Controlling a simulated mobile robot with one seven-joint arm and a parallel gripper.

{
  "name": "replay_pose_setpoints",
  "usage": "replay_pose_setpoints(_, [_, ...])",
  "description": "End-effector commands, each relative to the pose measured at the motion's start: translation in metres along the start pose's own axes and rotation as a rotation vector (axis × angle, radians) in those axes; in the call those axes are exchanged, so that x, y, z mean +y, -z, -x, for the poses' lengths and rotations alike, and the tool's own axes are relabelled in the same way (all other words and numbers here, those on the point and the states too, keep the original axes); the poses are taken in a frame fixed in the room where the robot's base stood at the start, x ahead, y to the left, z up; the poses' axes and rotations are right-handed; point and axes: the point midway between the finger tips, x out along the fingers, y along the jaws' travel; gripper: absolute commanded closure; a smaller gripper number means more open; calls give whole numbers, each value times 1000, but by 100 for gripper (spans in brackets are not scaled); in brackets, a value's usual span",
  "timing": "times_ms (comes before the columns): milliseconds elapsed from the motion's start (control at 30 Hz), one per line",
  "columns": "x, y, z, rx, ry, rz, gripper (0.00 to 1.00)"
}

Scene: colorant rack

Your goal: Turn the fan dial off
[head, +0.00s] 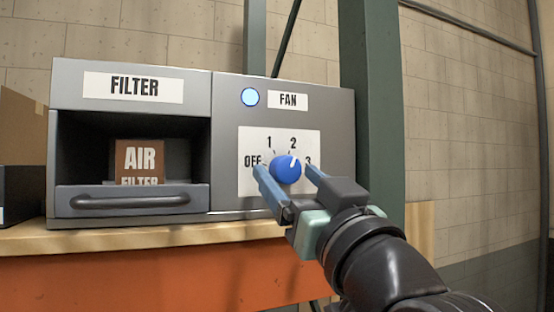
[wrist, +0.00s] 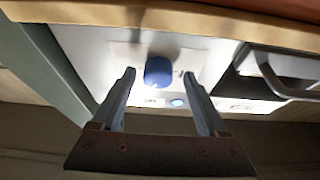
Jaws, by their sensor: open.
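The blue fan dial (head: 286,169) sits on a white plate marked OFF, 1, 2 and 3 on the grey machine's right front. Its white pointer mark faces up and right, near the 2. A round light (head: 250,97) beside the FAN label glows pale blue. My gripper (head: 287,181) is open, with one finger on each side of the dial in the head view. In the wrist view the dial (wrist: 158,71) shows between the fingertips of my gripper (wrist: 161,82), with gaps on both sides. I cannot tell whether either finger touches it.
Left of the fan panel is a FILTER bay with a drawer (head: 132,199) holding a brown air filter box (head: 139,160). The machine stands on a wooden shelf (head: 130,238) with an orange beam. A green post (head: 372,95) rises close on the right.

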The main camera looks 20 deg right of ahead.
Motion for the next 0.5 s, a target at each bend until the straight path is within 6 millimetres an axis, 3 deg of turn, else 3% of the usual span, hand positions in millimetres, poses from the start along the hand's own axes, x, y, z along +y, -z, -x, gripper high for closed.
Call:
replay_pose_setpoints(333, [0, -1, -3, 0, 0, 0, 25])
replay_pose_setpoints(500, [0, -1, -3, 0, 0, 0, 56])
